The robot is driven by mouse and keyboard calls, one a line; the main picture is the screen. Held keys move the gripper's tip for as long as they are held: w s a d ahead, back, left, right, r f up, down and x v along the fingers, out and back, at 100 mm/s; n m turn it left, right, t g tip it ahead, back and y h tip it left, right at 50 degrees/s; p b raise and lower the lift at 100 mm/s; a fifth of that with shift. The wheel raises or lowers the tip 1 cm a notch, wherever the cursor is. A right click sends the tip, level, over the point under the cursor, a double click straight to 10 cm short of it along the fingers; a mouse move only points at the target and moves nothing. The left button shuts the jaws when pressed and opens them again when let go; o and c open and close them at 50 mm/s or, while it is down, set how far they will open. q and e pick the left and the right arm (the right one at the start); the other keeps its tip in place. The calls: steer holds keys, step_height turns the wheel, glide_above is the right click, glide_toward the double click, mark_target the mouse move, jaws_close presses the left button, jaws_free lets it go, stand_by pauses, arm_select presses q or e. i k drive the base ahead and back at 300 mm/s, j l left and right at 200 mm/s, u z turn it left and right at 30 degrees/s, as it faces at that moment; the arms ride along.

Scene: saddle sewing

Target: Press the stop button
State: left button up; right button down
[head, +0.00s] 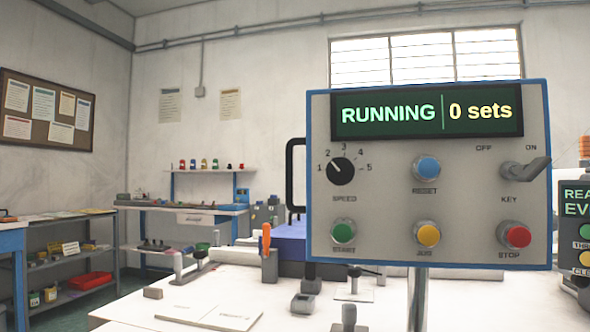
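The red stop button (516,236) sits at the lower right of the control panel (380,215), above the label STOP. The panel has a blue rim and stands on a post. Its display (428,110) reads "RUNNING" and "0 sets". A key switch (524,169) above the stop button has its handle tilted up to the right, towards ON. The panel also carries a blue reset button (427,168), a yellow button (427,235), a green start button (343,232) and a black speed knob (341,171) pointing near 2. Neither of my grippers is in view.
A white work table (240,285) with clamps and small fixtures lies below and behind the panel. A second panel (577,235) is cut off at the right edge. Shelves with small items stand at the left and back. The space in front of the panel looks clear.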

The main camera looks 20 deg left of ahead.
mark_target(519, 237)
steer(key=j+z, duration=0.15)
steer(key=j, duration=0.55)
steer(key=k+j+z, duration=0.2)
steer(key=j, duration=0.5)
steer(key=i, duration=0.1)
